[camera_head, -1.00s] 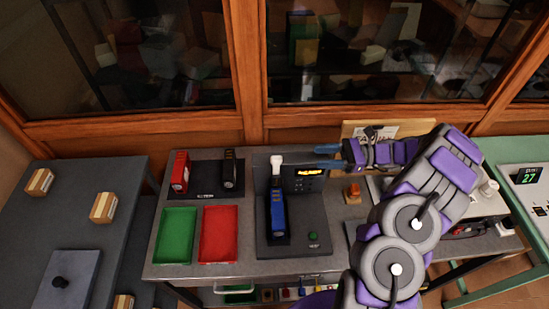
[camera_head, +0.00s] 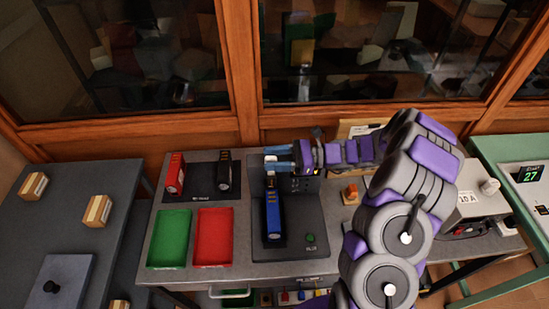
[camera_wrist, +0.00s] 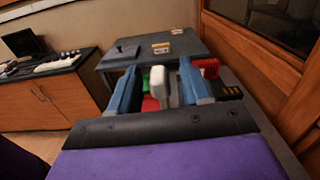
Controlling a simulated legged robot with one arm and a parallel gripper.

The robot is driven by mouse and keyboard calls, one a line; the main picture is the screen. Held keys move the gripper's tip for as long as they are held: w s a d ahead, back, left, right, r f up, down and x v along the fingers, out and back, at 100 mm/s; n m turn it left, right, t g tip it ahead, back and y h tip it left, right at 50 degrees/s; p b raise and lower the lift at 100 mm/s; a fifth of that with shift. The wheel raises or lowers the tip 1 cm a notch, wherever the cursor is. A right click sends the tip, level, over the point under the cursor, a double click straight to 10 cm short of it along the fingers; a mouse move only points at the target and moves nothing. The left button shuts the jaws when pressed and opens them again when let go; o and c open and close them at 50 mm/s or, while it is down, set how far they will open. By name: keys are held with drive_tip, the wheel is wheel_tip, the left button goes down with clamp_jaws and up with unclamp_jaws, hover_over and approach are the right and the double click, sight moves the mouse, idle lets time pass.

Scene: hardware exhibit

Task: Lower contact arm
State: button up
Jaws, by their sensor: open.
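The contact arm has a white tip (camera_head: 271,159) and stands at the back of a dark test fixture (camera_head: 300,222). A blue device (camera_head: 273,215) lies in the fixture, below the arm. My gripper (camera_head: 279,157) is open and reaches in from the right at the tip's height. In the wrist view, the white tip (camera_wrist: 158,84) stands upright between the two blue fingers, with a visible gap on both sides. My gripper partly hides the fixture's display in the head view.
A green tray (camera_head: 169,239) and a red tray (camera_head: 213,238) lie left of the fixture. Behind them are a red device (camera_head: 175,173) and a black device (camera_head: 224,174). A green button (camera_head: 310,238) is at the fixture's front right. A wooden-framed window stands close behind.

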drive_tip(key=shift+a, duration=0.9)
drive_tip(key=c, duration=0.3)
drive_tip(key=shift+c, duration=0.7)
drive_tip(key=shift+d, duration=0.3)
clamp_jaws()
